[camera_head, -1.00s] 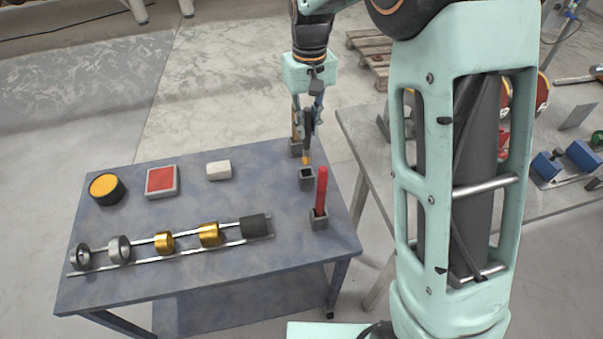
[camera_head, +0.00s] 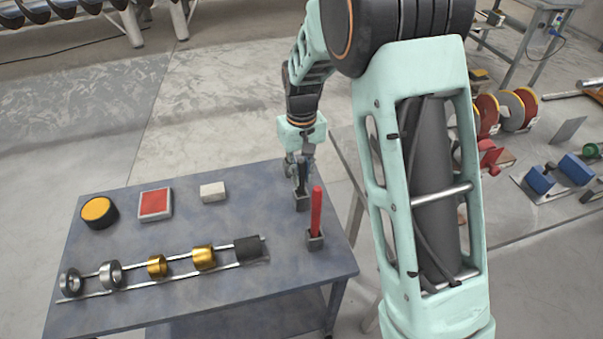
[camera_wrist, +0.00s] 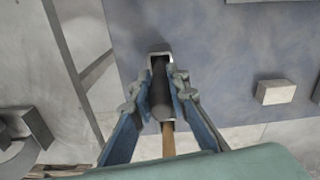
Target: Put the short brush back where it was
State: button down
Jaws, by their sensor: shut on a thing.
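The short brush (camera_wrist: 160,95) is a dark rod between the fingers of my gripper (camera_wrist: 160,82) in the wrist view. My gripper is shut on it. In the head view my gripper (camera_head: 304,175) is right above the middle grey square holder (camera_head: 301,203); the holder also shows in the wrist view (camera_wrist: 160,51). The brush is roughly upright, its far end at or inside the holder's mouth; how deep I cannot tell. A tan stick (camera_wrist: 168,140) shows below the dark rod in the wrist view; whether it belongs to the brush I cannot tell.
A red upright stick (camera_head: 316,210) stands in the front holder (camera_head: 314,240), close by. A back holder is mostly hidden behind my gripper. A white block (camera_head: 212,192), a red-topped box (camera_head: 155,204), a yellow-topped tin (camera_head: 98,211) and railed rings (camera_head: 157,266) lie left.

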jog(key=c, duration=1.9)
grip_release()
jog(key=shift+f, duration=0.15)
notch_tip(320, 180, up, 12)
jog(key=shift+r+p, duration=0.2)
jog(key=shift+p, duration=0.3)
